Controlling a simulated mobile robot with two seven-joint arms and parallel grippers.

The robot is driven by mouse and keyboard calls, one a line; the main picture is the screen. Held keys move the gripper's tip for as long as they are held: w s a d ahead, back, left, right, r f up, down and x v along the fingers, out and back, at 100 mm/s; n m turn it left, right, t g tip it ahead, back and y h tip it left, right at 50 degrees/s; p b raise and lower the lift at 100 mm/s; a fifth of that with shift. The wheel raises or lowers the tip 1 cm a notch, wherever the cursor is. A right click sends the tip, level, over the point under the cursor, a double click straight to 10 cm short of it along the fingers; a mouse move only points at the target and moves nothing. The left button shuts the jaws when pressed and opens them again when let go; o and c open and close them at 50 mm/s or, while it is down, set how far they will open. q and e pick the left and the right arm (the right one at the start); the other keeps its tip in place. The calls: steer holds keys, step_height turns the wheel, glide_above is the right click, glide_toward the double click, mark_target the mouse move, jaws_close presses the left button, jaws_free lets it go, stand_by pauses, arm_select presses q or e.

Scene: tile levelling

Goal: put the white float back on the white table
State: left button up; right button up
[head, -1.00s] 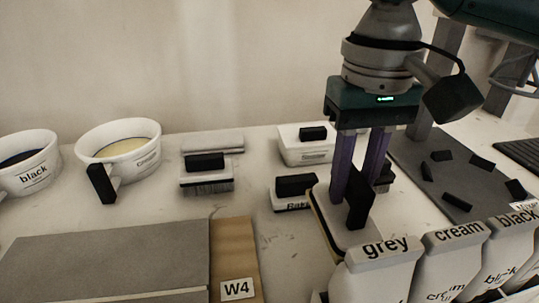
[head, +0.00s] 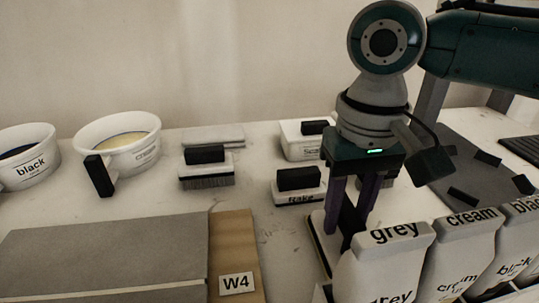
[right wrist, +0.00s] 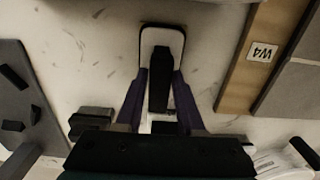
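The white float (head: 318,225) is a flat pale pad with a dark edge and a black handle. It shows well in the right wrist view (right wrist: 162,38), where its handle (right wrist: 160,75) lies between the two purple fingers. My right gripper (head: 352,205) is shut on this handle, pointing down. The front of the float is hidden behind the grey bag in the head view. I cannot tell whether its underside touches the white table (head: 270,240). My left gripper is not in view.
Bags marked grey (head: 385,262) and cream (head: 460,250) stand close in front of the float. The rake (head: 299,187) and a brush (head: 207,172) lie behind and left. A wooden board marked W4 (head: 232,240) lies left. Bare table lies between board and float.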

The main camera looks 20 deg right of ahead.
mark_target(347, 210)
steer(key=o, duration=0.3)
step_height(347, 210, up, 12)
steer(key=p, duration=0.3)
steer(key=shift+r, duration=0.2)
